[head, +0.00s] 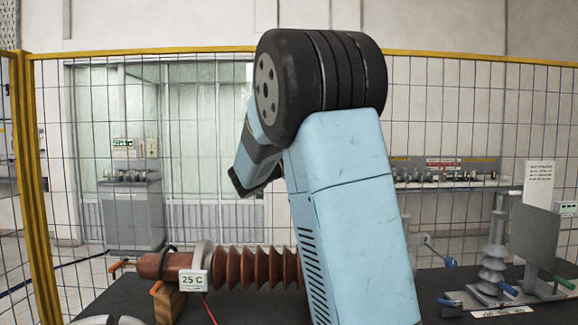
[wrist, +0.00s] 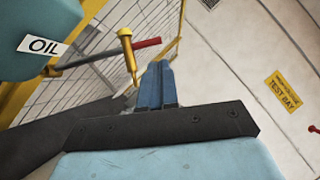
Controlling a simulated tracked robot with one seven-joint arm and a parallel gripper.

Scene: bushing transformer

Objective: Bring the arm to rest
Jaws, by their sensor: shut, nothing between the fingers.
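My arm (head: 345,200) stands raised in the middle of the head view, with its light blue link and a thick black joint at the top. A forearm part bends down and left behind the joint. My gripper (wrist: 160,68) shows in the wrist view as two blue fingers pressed together with nothing between them. Its fingertips cannot be made out in the head view.
A ribbed brown bushing (head: 255,268) lies on the dark bench with a "25 C" display (head: 193,280). A grey ribbed insulator (head: 493,250) stands right. A yellow-framed mesh fence (head: 38,170) runs behind. The wrist view shows an "OIL" label (wrist: 43,46) and a yellow tool-like part (wrist: 127,50).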

